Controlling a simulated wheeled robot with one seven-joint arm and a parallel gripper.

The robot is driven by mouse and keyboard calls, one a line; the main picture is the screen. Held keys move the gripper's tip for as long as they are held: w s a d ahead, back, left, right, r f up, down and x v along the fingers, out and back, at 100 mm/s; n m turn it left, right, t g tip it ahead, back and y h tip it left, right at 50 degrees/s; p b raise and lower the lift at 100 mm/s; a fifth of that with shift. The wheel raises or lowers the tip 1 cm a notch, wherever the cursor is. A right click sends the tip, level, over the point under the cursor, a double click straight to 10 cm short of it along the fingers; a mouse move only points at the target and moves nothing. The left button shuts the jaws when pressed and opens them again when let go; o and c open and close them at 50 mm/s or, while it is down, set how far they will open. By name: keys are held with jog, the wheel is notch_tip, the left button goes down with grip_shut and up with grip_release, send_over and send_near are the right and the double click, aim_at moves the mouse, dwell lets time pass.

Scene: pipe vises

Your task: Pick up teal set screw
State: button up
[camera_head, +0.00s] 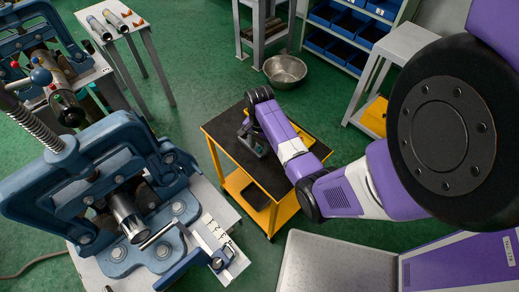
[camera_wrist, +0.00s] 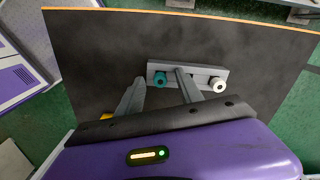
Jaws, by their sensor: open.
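The teal set screw (camera_wrist: 160,78) shows in the wrist view at the left end of a grey holder block (camera_wrist: 188,66), which lies on a dark tabletop (camera_wrist: 90,50). A pale, round-ended screw (camera_wrist: 217,84) is at the block's right end. My gripper (camera_wrist: 159,77) is open, with one finger on each side of the teal screw in the picture. I cannot tell whether either finger touches it. In the head view my gripper (camera_head: 252,146) is low over the dark top of the yellow cart (camera_head: 226,134), and the set screw cannot be made out.
A large blue vise (camera_head: 110,190) on a bench stands left of the cart. A metal bowl (camera_head: 285,70) lies on the green floor behind it. Shelves with blue bins (camera_head: 345,30) stand at the back. A small grey table (camera_head: 405,45) is at the right.

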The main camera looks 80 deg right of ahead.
grip_shut()
jog(key=shift+r, duration=0.1)
dwell(0.3)
